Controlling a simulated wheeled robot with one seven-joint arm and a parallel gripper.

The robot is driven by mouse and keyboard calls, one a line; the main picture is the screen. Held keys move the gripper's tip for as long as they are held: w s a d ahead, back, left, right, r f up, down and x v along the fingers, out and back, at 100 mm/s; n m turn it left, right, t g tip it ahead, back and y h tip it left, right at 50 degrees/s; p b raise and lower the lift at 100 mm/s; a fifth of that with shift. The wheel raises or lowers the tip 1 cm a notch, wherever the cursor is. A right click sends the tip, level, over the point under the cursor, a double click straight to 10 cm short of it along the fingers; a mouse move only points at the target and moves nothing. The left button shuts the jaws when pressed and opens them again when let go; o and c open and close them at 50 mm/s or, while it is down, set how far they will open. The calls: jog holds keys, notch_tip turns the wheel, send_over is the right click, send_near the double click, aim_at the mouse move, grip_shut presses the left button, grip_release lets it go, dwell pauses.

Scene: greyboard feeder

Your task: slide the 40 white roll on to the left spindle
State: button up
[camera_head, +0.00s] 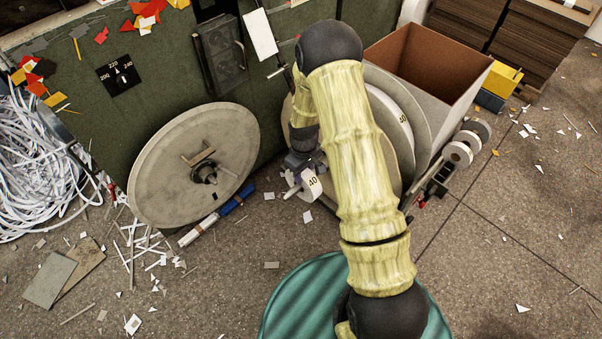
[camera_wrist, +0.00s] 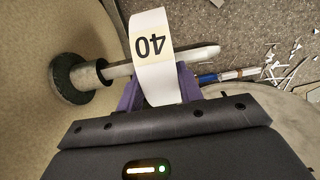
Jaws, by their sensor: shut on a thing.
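The white roll marked 40 (camera_wrist: 152,48) is between the purple fingers of my gripper (camera_wrist: 160,84), which are shut on it. The roll also shows in the head view (camera_head: 312,185), below my arm's end. A metal spindle (camera_wrist: 205,54) runs from a dark round collar (camera_wrist: 70,78) on the left, and its free end sticks out past the roll on the right. The roll appears to be around this spindle, near its outer part and apart from the collar. The roll's bore is hidden. In the head view the spindle's pale tip (camera_head: 290,191) shows left of the roll.
A large grey disc (camera_head: 160,160) leans in front of the green cabinet (camera_head: 150,85), left of the spindle. More discs (camera_head: 425,120) and an open box (camera_head: 455,75) stand behind my arm. Small white rolls (camera_head: 457,154) sit at the right. Paper scraps litter the floor.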

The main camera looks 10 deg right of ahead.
jog(key=shift+w+d+p, duration=0.2)
jog(key=shift+w+d, duration=0.4)
jog(key=shift+d, duration=0.3)
jog(key=shift+w+d+p, duration=0.2)
jog(key=shift+w+d, duration=0.4)
jog(key=shift+d, duration=0.25)
jog(key=shift+w+d+p, duration=0.2)
jog(key=shift+w+d, duration=0.4)
jog(key=shift+d, duration=0.3)
jog(key=o, duration=1.1)
notch_tip(320, 180, up, 17)
jog(key=p, duration=0.6)
jog(key=shift+r, duration=0.2)
